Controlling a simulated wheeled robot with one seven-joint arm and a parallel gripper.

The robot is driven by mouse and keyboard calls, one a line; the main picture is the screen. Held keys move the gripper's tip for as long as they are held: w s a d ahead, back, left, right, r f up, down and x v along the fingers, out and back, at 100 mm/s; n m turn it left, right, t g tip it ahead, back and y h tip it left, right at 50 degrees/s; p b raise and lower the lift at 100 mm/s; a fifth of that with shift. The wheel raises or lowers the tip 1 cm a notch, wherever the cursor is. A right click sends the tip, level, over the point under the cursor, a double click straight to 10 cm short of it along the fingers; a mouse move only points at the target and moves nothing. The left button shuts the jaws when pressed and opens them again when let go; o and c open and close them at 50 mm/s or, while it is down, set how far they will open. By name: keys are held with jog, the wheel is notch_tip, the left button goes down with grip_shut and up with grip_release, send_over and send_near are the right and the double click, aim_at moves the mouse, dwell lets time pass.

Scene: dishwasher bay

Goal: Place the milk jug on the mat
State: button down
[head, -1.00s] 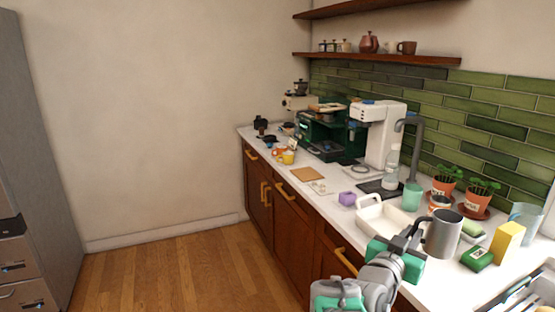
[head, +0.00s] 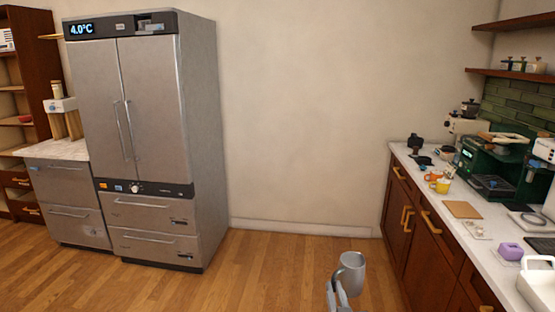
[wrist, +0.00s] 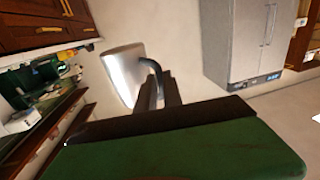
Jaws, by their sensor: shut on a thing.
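The milk jug (head: 352,270) is a brushed-metal jug, low in the head view, in front of the wooden floor and away from the counter. My gripper (head: 338,290) shows only in part below it. In the wrist view the jug (wrist: 124,74) is tilted in the picture, and the dark fingers of my gripper (wrist: 160,92) are shut on its handle. A flat tan square (head: 463,209), which looks like the mat, lies bare on the white counter to the right, apart from the jug.
The counter (head: 490,228) runs along the right. On it stand a green coffee machine (head: 492,165), a yellow cup (head: 441,186), a purple item (head: 510,251) and a white basket (head: 538,287). A steel fridge (head: 140,130) stands at left. Floor between is clear.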

jog(key=s+r, duration=0.1)
jog(key=s, duration=0.1)
jog(key=s+r, duration=0.1)
jog(key=s, duration=0.1)
jog(key=shift+s+a+r, duration=0.1)
jog(key=shift+r, duration=0.1)
jog(key=shift+a, duration=0.2)
dwell(0.4)
jog(key=shift+d+r, duration=0.1)
